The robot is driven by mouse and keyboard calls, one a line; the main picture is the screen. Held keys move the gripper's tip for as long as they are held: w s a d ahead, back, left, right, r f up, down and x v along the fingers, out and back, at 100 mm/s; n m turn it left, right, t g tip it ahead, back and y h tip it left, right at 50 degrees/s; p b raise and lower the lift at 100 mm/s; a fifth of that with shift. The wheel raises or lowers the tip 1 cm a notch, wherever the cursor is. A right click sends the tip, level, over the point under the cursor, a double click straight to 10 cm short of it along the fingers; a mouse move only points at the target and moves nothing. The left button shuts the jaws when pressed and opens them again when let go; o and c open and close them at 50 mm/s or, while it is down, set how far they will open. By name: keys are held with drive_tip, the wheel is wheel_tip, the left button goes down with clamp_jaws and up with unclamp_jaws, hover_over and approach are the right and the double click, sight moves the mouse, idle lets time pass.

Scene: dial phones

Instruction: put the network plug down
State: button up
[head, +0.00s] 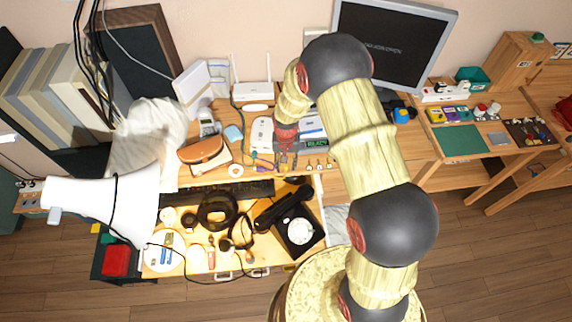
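My gripper (284,160) points down over the back part of the workbench (340,180), in front of the white router (252,92). It is small and dark here, and its fingers cannot be made out well enough to tell open from shut. I cannot pick out the network plug; it may be hidden at the gripper or too small to see. Thin coloured cables (238,150) lie just left of the gripper. A grey device with a green display (316,144) is close on its right.
A black dial phone (299,232) stands on the front part of the bench. A brown handset-like object (203,152) lies left of the gripper. A monitor (392,45) stands at the back. A white lamp (105,205) overhangs the left side. The bench around the gripper is crowded.

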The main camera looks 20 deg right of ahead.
wheel_tip(320, 180, up, 11)
drive_tip(key=p, duration=0.1)
wheel_tip(320, 180, up, 10)
drive_tip(key=r+t, duration=0.1)
hover_over(286, 167)
drive_tip(key=s, duration=0.2)
drive_tip(key=s+r+n+t, duration=0.2)
drive_tip(key=s+r, duration=0.3)
drive_tip(key=r, duration=0.5)
drive_tip(key=s+r+n+t, duration=0.1)
drive_tip(key=s+r, duration=0.4)
drive_tip(key=s, duration=0.4)
drive_tip(key=s+r+n+t, duration=0.1)
drive_tip(key=s+r, duration=0.5)
drive_tip(key=s, duration=0.3)
drive_tip(key=shift+s+r+t, duration=0.2)
drive_tip(key=shift+s+t, duration=0.05)
drive_tip(key=shift+t, duration=0.05)
wheel_tip(286, 167, down, 4)
drive_tip(key=b, duration=0.4)
drive_tip(key=shift+f, duration=0.2)
